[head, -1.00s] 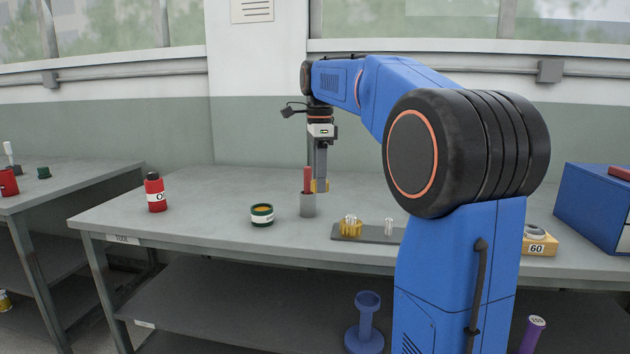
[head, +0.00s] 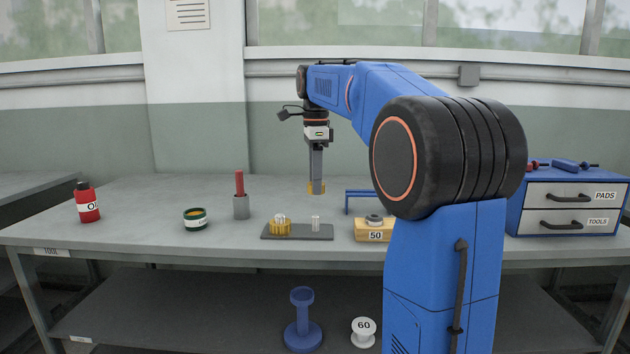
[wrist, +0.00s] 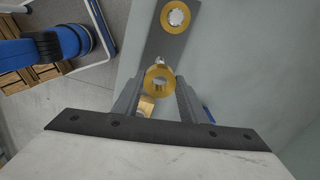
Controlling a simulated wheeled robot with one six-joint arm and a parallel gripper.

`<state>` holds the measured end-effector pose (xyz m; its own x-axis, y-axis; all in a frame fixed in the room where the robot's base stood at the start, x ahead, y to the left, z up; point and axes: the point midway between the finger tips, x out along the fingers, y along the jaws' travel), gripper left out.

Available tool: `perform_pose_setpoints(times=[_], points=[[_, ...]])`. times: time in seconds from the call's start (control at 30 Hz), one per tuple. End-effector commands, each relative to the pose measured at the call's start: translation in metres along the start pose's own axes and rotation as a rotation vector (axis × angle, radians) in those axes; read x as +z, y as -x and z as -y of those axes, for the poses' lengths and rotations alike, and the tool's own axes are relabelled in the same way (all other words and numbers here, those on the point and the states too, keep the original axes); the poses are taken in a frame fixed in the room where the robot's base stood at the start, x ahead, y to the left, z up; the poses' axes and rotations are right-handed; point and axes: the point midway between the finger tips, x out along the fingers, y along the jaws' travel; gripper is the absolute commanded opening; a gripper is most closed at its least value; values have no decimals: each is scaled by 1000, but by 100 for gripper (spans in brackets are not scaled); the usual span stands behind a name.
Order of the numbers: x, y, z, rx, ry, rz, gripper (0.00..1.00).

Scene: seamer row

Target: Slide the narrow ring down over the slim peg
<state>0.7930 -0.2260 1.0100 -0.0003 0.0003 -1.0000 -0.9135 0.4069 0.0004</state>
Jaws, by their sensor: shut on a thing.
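My gripper (head: 317,187) hangs above the bench, behind the dark grey plate (head: 326,234) in the head view. It is shut on a yellow ring, which shows between the fingers in the wrist view (wrist: 149,82). The plate carries two pegs. One peg at the left in the head view has a yellow ring (head: 281,229) around it; this ring shows at the top of the wrist view (wrist: 165,14). The slim pale peg (head: 315,223) stands bare on the right. In the wrist view its top (wrist: 159,61) shows just past the held ring, which partly hides it.
A yellow block marked 50 (head: 372,231) stands right of the plate, with a blue frame (head: 349,203) behind. A grey cup with a red tool (head: 241,207), a green tin (head: 195,222) and a red bottle (head: 87,204) stand left. A blue drawer cabinet (head: 540,205) is at right.

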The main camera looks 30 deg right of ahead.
Motion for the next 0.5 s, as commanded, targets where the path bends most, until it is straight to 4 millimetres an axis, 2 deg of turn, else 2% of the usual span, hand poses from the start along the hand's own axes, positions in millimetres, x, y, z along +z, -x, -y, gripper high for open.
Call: perform_pose_setpoints(times=[0.23, 0.5], points=[[0, -7, 0, 0, 0, 0, 12], [0, -28, -1, 1, 0, 0, 12]])
